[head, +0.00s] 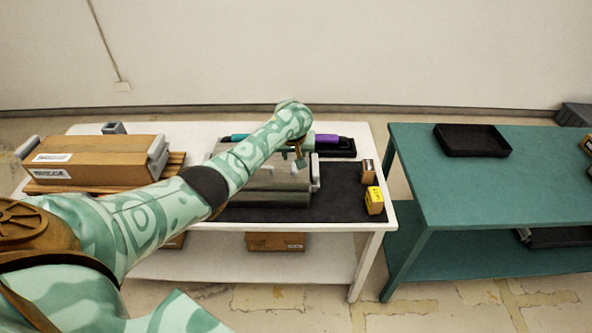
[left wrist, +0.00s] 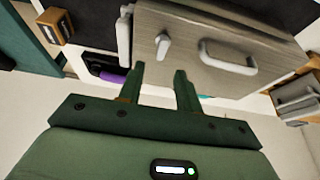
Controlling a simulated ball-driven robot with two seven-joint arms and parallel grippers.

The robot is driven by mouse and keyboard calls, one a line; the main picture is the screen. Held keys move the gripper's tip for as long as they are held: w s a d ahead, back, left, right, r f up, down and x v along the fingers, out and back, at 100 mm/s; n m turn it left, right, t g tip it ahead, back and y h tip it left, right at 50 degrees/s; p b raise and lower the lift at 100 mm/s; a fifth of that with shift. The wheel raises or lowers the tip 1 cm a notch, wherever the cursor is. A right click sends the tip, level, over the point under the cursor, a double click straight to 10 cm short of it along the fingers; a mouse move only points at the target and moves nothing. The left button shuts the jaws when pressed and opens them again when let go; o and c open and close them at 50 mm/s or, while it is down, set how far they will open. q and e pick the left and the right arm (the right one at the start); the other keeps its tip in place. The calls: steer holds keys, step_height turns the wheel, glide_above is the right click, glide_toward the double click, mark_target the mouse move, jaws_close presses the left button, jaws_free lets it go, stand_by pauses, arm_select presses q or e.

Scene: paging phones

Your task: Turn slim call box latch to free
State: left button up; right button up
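The slim call box (head: 265,195) is a grey metallic box on a black mat on the white table, partly hidden by my left arm. In the left wrist view its brushed face (left wrist: 190,25) carries a small pale latch (left wrist: 162,46) and a larger grey bar handle (left wrist: 228,58). My left gripper (head: 293,158) is over the box. In the left wrist view my left gripper (left wrist: 160,70) is open, its two green fingers apart and empty. The latch appears just beyond the fingertips, lined up with the gap; I cannot tell whether they touch. My right gripper is not in view.
A cardboard box (head: 100,160) with grey clamps sits at the left of the white table (head: 350,225). A dark tray with purple and teal items (head: 328,140) lies behind the call box. Small boxes (head: 374,201) stand at the right edge. A teal table (head: 480,180) holds a black tray (head: 472,140).

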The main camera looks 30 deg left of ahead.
mark_target(294, 165)
arm_select(q)
steer(key=b+x, duration=0.4)
steer(key=x, duration=0.2)
steer(key=shift+w+a+f, duration=0.1)
steer(key=shift+f, duration=0.25)
steer(key=shift+r, duration=0.1)
jaws_close()
